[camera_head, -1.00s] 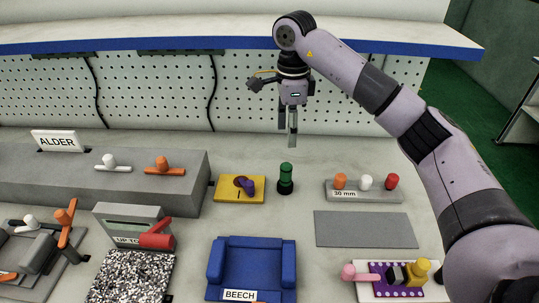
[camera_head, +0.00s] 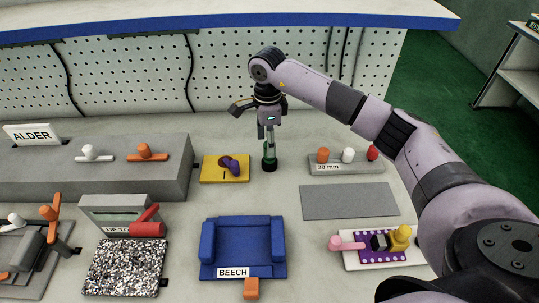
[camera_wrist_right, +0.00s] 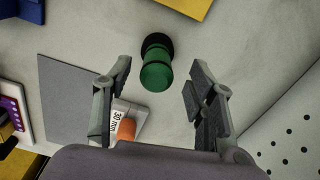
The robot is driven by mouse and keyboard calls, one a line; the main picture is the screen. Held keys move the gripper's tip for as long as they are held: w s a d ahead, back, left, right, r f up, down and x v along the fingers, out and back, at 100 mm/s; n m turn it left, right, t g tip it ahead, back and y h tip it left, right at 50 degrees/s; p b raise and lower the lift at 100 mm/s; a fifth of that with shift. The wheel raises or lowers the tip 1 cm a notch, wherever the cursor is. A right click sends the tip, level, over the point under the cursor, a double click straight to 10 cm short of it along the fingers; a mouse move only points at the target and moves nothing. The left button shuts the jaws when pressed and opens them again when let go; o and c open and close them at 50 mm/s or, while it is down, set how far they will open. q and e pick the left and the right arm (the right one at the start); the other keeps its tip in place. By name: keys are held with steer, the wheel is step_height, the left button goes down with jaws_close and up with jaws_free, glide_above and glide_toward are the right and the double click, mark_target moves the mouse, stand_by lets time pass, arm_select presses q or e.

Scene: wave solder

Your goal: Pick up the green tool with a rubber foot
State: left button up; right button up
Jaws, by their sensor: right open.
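The green tool (camera_head: 269,158) stands upright on the bench, with a black rubber foot at its base. My right gripper (camera_head: 267,140) is directly above it in the head view, and its fingers overlap the tool's upper part there. In the right wrist view the green tool (camera_wrist_right: 157,72) lies ahead, in the gap between the open fingers of the right gripper (camera_wrist_right: 160,95). The fingers do not appear to touch it. My left gripper is in neither view.
A yellow plate (camera_head: 211,178) with a purple part is left of the tool. A grey 30 mm block (camera_head: 345,170) with coloured pegs is right. A grey mat (camera_head: 350,202) and a blue BEECH tray (camera_head: 243,247) lie nearer. A pegboard (camera_head: 220,80) stands behind.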

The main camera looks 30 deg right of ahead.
steer(key=shift+s+d+f+p, duration=0.1)
steer(key=shift+f+p, duration=0.2)
steer(key=shift+f, duration=0.9)
steer(key=shift+s+d+f+p, duration=0.1)
steer(key=shift+f+p, duration=0.2)
steer(key=shift+f, duration=0.85)
steer(key=shift+c, duration=0.5)
jaws_close()
